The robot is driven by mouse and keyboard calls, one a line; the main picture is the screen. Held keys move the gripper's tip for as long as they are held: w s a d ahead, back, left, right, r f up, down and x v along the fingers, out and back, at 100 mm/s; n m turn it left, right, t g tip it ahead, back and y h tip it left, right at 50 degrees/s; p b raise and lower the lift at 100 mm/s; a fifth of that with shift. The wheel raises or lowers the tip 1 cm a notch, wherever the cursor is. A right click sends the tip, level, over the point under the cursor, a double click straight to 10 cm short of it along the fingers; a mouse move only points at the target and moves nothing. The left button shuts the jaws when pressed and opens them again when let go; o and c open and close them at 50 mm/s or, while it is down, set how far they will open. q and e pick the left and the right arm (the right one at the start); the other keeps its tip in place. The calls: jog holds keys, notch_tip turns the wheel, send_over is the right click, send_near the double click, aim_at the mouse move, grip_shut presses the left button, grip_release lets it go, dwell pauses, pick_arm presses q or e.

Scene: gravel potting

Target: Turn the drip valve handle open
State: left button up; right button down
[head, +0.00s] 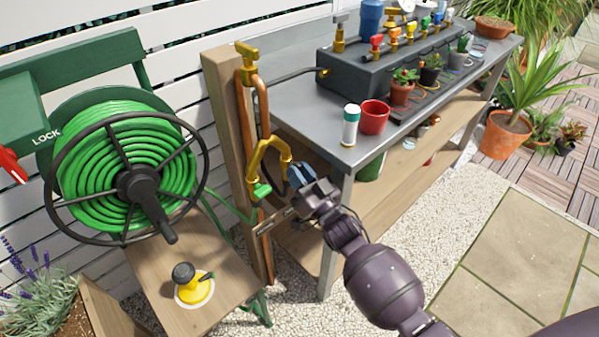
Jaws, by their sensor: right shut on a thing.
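A brass two-way splitter (258,152) is fixed to the copper pipe on the wooden post. My right gripper (298,177) is at the end of the right branch, shut on a small blue part, which looks like the drip valve handle (295,170). The fingers hide much of this handle, so its angle cannot be told. My left gripper is not in view.
A green hose reel (122,150) stands left of the wooden post (222,110). The grey metal bench (290,105) is close on the right, with a white bottle (351,125) and red pot (375,117) near its corner. Gravel lies below.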

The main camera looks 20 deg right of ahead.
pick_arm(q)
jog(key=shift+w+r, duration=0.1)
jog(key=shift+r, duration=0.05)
pick_arm(e)
jog(key=shift+n+y, duration=1)
jog(key=shift+n, duration=0.6)
jog(key=c, duration=1.1)
grip_release()
jog(key=shift+c, duration=0.2)
jog(key=shift+s+g, duration=0.1)
jog(key=shift+g, duration=0.2)
pick_arm(q)
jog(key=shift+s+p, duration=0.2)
jog(key=shift+p, duration=0.3)
pick_arm(e)
jog(key=v, duration=1)
jog(key=shift+s+d+f, duration=0.2)
jog(key=shift+s+f, duration=0.05)
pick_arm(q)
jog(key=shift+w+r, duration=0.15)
